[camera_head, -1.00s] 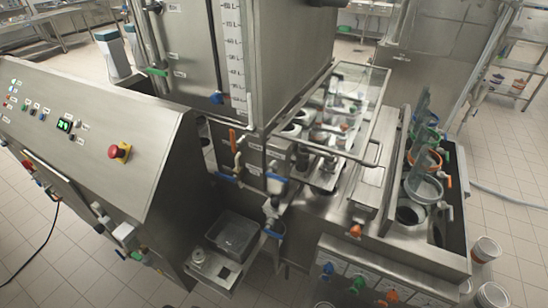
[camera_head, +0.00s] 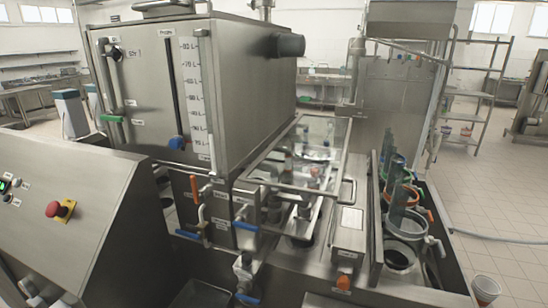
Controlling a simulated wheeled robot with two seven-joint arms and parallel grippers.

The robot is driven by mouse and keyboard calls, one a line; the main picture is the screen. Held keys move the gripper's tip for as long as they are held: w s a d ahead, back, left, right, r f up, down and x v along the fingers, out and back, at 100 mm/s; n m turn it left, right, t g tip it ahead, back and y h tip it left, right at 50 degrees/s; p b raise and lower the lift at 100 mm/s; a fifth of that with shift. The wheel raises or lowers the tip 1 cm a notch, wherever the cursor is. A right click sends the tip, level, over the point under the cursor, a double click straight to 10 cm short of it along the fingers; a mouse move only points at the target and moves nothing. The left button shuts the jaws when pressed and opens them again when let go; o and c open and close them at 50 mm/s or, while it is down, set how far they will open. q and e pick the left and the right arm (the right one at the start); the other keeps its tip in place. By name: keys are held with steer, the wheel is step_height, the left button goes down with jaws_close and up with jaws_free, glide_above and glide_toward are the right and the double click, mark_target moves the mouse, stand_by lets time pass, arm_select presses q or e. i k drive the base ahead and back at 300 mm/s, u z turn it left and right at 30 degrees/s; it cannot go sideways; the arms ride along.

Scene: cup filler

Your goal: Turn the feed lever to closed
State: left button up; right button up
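Several valve levers show on the front of the machine in the head view. One blue lever (camera_head: 188,235) lies roughly level at the box's lower left. Another blue lever (camera_head: 246,226) lies slightly tilted to its right, and a lower blue lever (camera_head: 248,298) is near the bottom edge. The labels are too small to read, so I cannot tell which is the feed lever. Neither of my grippers is in view.
The steel tank (camera_head: 245,90) with a litre scale stands above the levers. A sloped control panel (camera_head: 75,200) with a red stop button (camera_head: 54,209) is at left. A glass guard (camera_head: 305,150) and a rack of cups (camera_head: 405,225) are at right.

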mark_target(198, 198)
steer(key=u, duration=0.05)
steer(key=k, duration=1.1)
steer(key=z, duration=0.45)
steer(key=i, duration=0.6)
steer(key=z, duration=0.2)
